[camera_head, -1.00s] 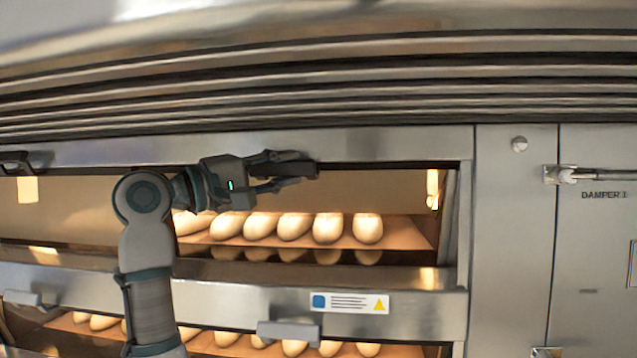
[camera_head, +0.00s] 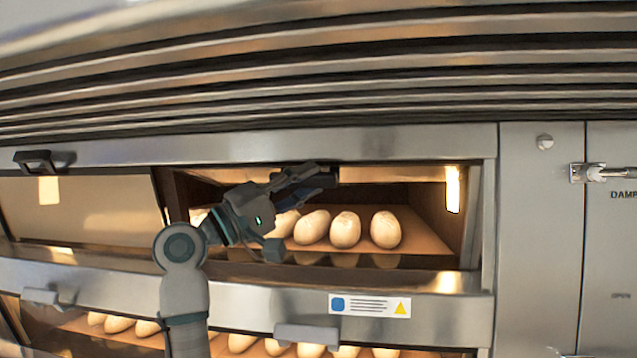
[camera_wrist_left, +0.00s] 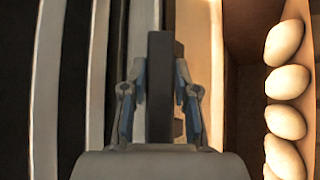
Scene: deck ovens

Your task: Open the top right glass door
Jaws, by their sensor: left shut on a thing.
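The top right glass door (camera_head: 390,174) shows as a narrow pale strip under the upper frame, tilted away from its opening. Its dark handle (camera_head: 322,180) is at the left gripper's upper finger. My left gripper (camera_head: 290,212) is in front of the top right opening. In the left wrist view, the dark handle bar (camera_wrist_left: 160,85) lies between the two fingers, and the gripper is shut on it. The gripper hides part of the door and some loaves. My right gripper is not in view.
Pale loaves (camera_head: 346,229) lie on the deck inside the lit top right chamber. The top left door (camera_head: 90,210) with its dark handle (camera_head: 38,161) is beside it. A lower door handle (camera_head: 307,335) projects below. A steel damper panel (camera_head: 608,250) stands at the right.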

